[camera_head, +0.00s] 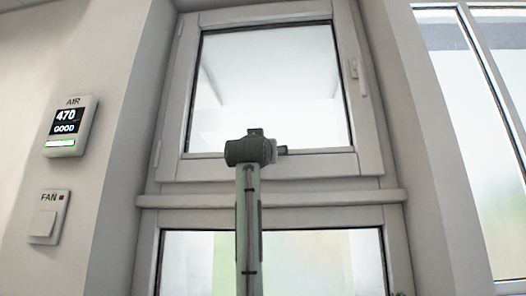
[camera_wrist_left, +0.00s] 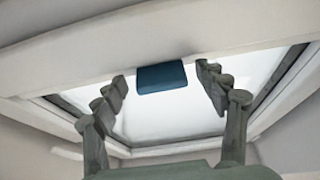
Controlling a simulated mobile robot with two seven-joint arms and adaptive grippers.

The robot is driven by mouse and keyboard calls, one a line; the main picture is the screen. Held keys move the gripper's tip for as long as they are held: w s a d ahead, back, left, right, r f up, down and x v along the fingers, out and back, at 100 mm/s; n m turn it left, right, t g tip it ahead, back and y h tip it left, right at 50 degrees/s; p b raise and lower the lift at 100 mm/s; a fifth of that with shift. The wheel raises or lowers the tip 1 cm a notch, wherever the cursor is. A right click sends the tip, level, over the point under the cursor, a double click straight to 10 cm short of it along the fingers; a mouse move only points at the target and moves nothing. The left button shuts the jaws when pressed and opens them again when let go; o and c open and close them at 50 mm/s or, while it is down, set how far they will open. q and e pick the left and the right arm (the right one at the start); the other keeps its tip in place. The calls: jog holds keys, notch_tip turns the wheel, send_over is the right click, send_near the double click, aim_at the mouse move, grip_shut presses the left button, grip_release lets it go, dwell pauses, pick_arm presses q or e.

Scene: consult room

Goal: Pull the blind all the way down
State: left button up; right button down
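A dark blue tab (camera_wrist_left: 162,77) hangs below a pale, wide band (camera_wrist_left: 120,50) in the left wrist view, at the window's opening. It may be the blind's pull; I cannot tell for sure. My left gripper (camera_wrist_left: 160,80) is open, with one finger on each side of the blue tab and gaps between. How far the tips are from it in depth is unclear. In the head view, one of my arm links rises in front of the window (camera_head: 270,165); no gripper fingers and no lowered blind show there. My right gripper is not in view.
The upper sash has a handle (camera_head: 361,78) on its right side. A horizontal ledge (camera_head: 330,197) crosses below it, above a lower pane (camera_head: 320,262). An air monitor (camera_head: 71,126) and a fan switch (camera_head: 48,217) are on the left wall. Another window (camera_head: 485,130) stands right.

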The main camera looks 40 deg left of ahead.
pick_arm(q)
jog(key=v, duration=1.2)
dwell(0.4)
